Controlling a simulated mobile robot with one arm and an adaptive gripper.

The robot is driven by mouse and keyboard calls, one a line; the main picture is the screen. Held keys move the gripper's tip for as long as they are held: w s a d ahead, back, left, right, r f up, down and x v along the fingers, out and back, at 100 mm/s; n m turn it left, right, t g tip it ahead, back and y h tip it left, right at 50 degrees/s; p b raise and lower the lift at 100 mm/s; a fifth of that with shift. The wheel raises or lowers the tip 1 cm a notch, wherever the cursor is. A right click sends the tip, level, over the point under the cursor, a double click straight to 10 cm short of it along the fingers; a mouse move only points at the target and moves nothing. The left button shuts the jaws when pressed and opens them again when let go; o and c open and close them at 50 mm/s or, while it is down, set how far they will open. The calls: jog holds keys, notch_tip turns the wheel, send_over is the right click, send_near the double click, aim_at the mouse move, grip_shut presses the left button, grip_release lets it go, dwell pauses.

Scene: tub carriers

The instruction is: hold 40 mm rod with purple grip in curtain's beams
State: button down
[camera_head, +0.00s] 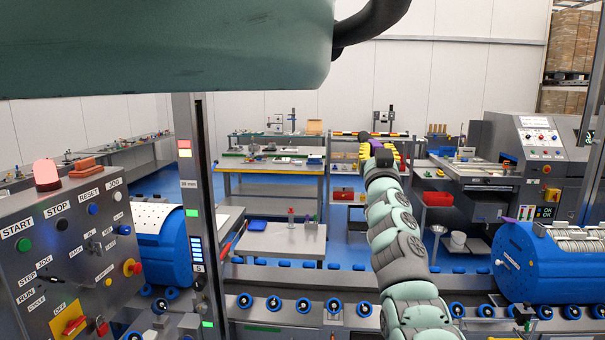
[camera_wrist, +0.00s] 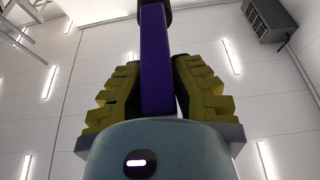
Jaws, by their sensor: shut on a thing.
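My gripper (camera_head: 378,151) is at the end of my arm, stretched forward and up near the middle of the head view. Its yellow fingers are shut on the purple grip (camera_wrist: 154,75) of a rod, which stands between them in the wrist view. A dark part (camera_wrist: 153,12) of the rod shows above the grip, cut off by the frame edge; its tip is not visible. A grey post with lamps and an "80 mm" label (camera_head: 187,185), seemingly one side of the curtain, stands left of my arm, well apart from the gripper. No beams are visible.
A control panel (camera_head: 65,240) with buttons and a red lamp stands at the left front. A roller conveyor (camera_head: 270,322) crosses the front, with a blue tub (camera_head: 545,262) at right. Workbenches (camera_head: 275,167) stand behind. A grey machine (camera_head: 520,150) stands at right.

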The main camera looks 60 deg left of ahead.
jog(key=shift+r, duration=0.1)
jog(key=shift+s+d+r+p, duration=0.1)
jog(key=shift+s+d+p, duration=0.2)
jog(key=shift+p, duration=0.3)
jog(key=s+d+p, duration=0.8)
jog(key=s+d, duration=0.4)
jog(key=d, duration=0.2)
jog(key=shift+s+d+p, duration=0.25)
jog(key=shift+d+p, duration=0.05)
jog(key=shift+p, duration=0.1)
